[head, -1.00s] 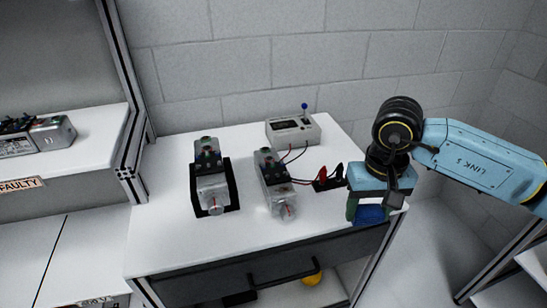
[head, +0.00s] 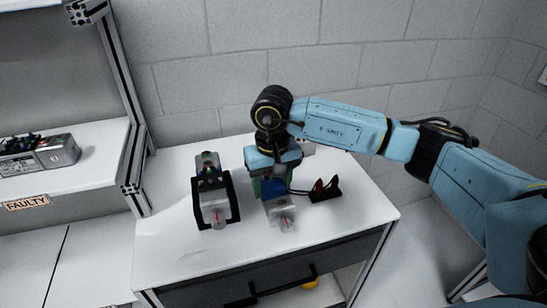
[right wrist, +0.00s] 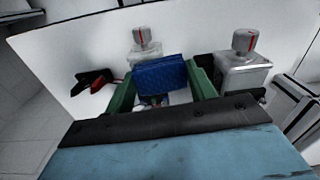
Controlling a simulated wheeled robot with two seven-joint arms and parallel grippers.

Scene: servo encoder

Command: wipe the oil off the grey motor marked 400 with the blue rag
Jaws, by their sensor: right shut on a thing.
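My right gripper (head: 271,188) is shut on the blue rag (right wrist: 162,76), which is folded between its green fingers. It is over the rear part of the right grey motor (head: 280,211), whose front end with a red-marked shaft cap sticks out below the rag. Whether rag and motor touch is unclear. A second grey motor (head: 214,206) lies in a black cradle to the left. In the right wrist view the right motor (right wrist: 141,48) is beyond the rag and the cradled one (right wrist: 243,72) is to the right. The 400 mark and any oil cannot be made out. My left gripper is out of view.
Red and black clips (head: 325,190) lie right of the motor. The meter box (head: 308,147) behind is mostly hidden by my arm. A shelf with a "FAULTY" label (head: 27,202) holds another motor at left. The white bench top (head: 170,250) is clear in front.

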